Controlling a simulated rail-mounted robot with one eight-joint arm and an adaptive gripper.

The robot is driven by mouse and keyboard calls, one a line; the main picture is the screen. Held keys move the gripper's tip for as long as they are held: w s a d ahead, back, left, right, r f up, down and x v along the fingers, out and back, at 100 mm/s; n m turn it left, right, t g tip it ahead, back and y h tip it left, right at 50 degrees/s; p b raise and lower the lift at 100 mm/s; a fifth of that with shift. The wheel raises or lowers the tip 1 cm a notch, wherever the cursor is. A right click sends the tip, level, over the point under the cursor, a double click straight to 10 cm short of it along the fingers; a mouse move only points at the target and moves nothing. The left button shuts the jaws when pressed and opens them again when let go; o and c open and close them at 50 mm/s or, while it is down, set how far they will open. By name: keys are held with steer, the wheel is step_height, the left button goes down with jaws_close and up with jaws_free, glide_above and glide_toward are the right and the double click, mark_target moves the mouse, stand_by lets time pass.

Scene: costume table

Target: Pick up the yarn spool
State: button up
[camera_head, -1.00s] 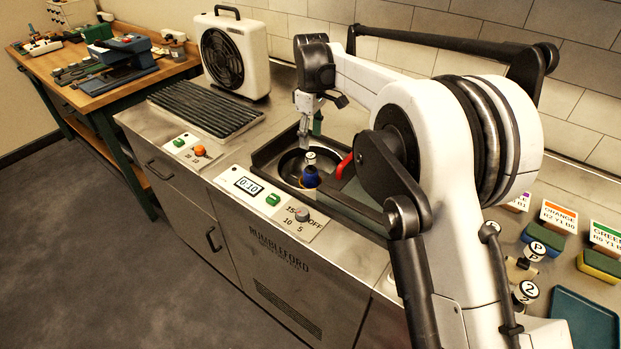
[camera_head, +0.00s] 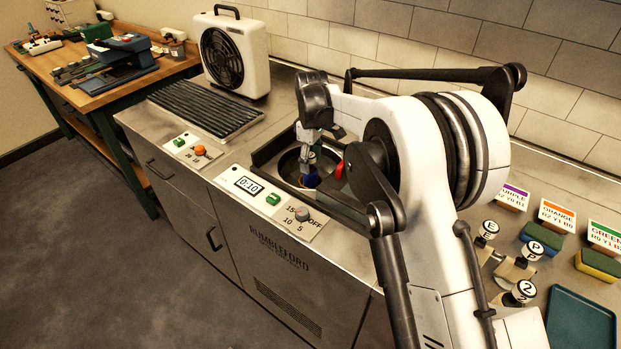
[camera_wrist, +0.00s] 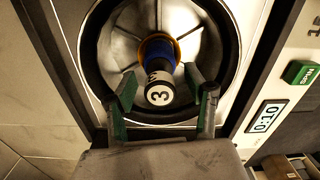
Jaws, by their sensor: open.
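A blue spool-like piece, which looks like the yarn spool (camera_wrist: 158,50), has an orange-gold rim and a dark stem topped by a white cap marked 3 (camera_wrist: 160,90). It stands in the round metal drum (camera_wrist: 112,50) set in the counter. In the head view the blue spool (camera_head: 310,181) shows only partly below my gripper (camera_head: 309,160). In the wrist view my gripper (camera_wrist: 160,80) is open, with one green-padded finger on each side of the cap. I cannot tell whether either finger touches it.
A dark frame surrounds the drum, with a red handle (camera_head: 339,170) at its right. A control panel (camera_head: 270,203) lies in front. A ribbed rack (camera_head: 205,106) and a fan (camera_head: 233,55) stand to the left. Labelled sponges and knobbed pieces (camera_head: 515,268) are at the right.

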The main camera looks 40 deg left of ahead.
steer(key=shift+c, duration=0.4)
jaws_close()
step_height(320, 180, up, 10)
steer(key=shift+r, duration=0.25)
steer(key=shift+r+p, duration=1.1)
steer(key=shift+r, duration=1.65)
step_height(320, 180, up, 6)
steer(key=p, duration=0.3)
